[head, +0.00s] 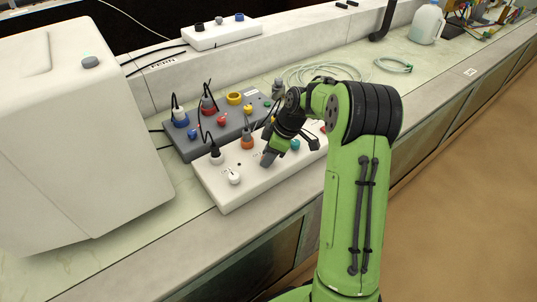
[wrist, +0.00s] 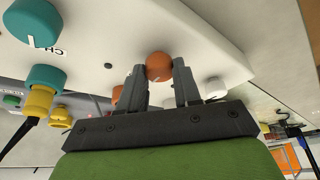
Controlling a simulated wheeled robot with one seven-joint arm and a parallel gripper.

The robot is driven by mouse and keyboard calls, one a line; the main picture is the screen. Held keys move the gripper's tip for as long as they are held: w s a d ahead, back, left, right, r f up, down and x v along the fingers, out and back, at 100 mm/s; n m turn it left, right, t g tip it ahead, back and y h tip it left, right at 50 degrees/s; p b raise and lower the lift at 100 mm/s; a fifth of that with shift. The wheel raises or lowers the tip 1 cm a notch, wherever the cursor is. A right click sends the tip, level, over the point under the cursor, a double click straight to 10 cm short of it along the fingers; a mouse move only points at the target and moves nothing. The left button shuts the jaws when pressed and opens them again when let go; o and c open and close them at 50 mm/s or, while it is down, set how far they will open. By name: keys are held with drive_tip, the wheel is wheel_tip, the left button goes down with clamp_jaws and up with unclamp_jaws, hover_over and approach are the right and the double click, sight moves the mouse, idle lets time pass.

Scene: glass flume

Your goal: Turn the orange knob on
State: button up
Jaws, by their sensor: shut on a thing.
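The orange knob (wrist: 159,64) is a round orange cap with a small pale mark on the face of the white panel (head: 226,196). In the wrist view it sits between the two dark fingertips of my gripper (wrist: 160,74), which are shut on its sides. In the head view my gripper (head: 270,157) reaches down onto the middle of the white panel and hides this knob.
A white knob (head: 234,178) and a teal knob (head: 295,145) flank my gripper. An orange connector (head: 247,142) with a cable stands close behind. A grey panel (head: 184,146) with several plugs lies behind the white one. A large white housing (head: 75,140) is at left.

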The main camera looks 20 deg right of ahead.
drive_tip(key=shift+m, duration=0.3)
drive_tip(key=m+t+h+b, duration=0.1)
drive_tip(key=m, duration=0.2)
drive_tip(key=shift+s+a+m, duration=0.1)
drive_tip(key=shift+a+m, duration=0.05)
drive_tip(key=shift+m, duration=0.15)
drive_tip(key=m+h, duration=0.1)
drive_tip(key=m, duration=0.1)
drive_tip(key=m+b, duration=0.1)
drive_tip(key=m, duration=0.1)
drive_tip(key=shift+a+m+t+h, duration=0.1)
drive_tip(key=shift+m+t+h, duration=0.2)
drive_tip(key=shift+t+h, duration=0.1)
drive_tip(key=m+h, duration=0.2)
drive_tip(key=m, duration=0.3)
drive_tip(key=shift+a, duration=0.15)
drive_tip(key=shift+m+g+h+p, duration=0.3)
drive_tip(key=shift+m+h, duration=0.5)
drive_tip(key=shift+m, duration=1.2)
drive_tip(key=o, duration=1.1)
drive_tip(key=shift+c, duration=0.2)
